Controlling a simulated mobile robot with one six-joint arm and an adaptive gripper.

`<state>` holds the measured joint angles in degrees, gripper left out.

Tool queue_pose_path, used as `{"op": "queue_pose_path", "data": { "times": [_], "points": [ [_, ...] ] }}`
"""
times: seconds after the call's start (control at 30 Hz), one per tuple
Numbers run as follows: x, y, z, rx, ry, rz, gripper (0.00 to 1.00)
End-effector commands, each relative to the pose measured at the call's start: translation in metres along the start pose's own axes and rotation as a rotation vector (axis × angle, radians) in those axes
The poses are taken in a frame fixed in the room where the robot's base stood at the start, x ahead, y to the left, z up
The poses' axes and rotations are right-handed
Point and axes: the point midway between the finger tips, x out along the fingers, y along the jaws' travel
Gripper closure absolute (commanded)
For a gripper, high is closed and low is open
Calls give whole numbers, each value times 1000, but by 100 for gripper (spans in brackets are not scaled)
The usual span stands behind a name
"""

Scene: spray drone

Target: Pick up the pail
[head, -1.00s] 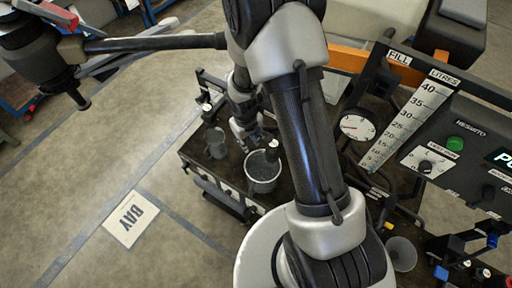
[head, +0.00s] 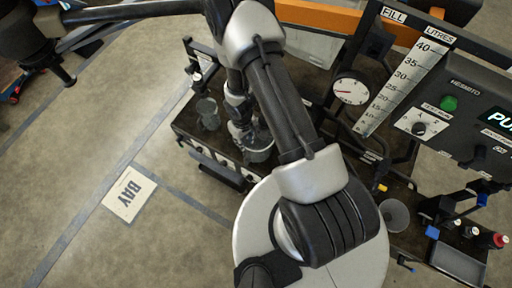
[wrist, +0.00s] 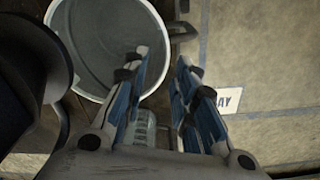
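The pail (head: 260,152) is a pale grey, round, open-topped vessel on the dark bench, partly hidden behind my arm and gripper in the head view. In the wrist view the pail (wrist: 103,52) fills the upper left, its rim facing the camera and a dark handle or lug at its right side. My gripper (head: 244,134) is at the pail's left side in the head view. In the wrist view my gripper (wrist: 167,66) is open, with a gap between the blue-padded fingers. The left finger overlaps the pail's rim in the picture; I cannot tell whether they touch.
A clear measuring jug (head: 208,114) stands left of the pail, and shows below my fingers in the wrist view (wrist: 143,128). A dial gauge (head: 350,91), litre scale (head: 407,84) and control panel (head: 455,105) stand at the right. A funnel (head: 394,216) is lower right. Floor at left is open.

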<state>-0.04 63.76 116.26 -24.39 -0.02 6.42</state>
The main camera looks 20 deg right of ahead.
Motion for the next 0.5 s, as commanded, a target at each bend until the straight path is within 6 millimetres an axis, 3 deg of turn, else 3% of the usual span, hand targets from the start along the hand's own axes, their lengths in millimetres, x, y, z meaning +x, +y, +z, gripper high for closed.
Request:
{"op": "queue_pose_path", "data": {
  "times": [0.1, 0.5],
  "points": [
    [23, 0, 0, -1, 0, 0, 74],
    [69, 0, 0, 0, 0, 0, 74]
  ]
}}
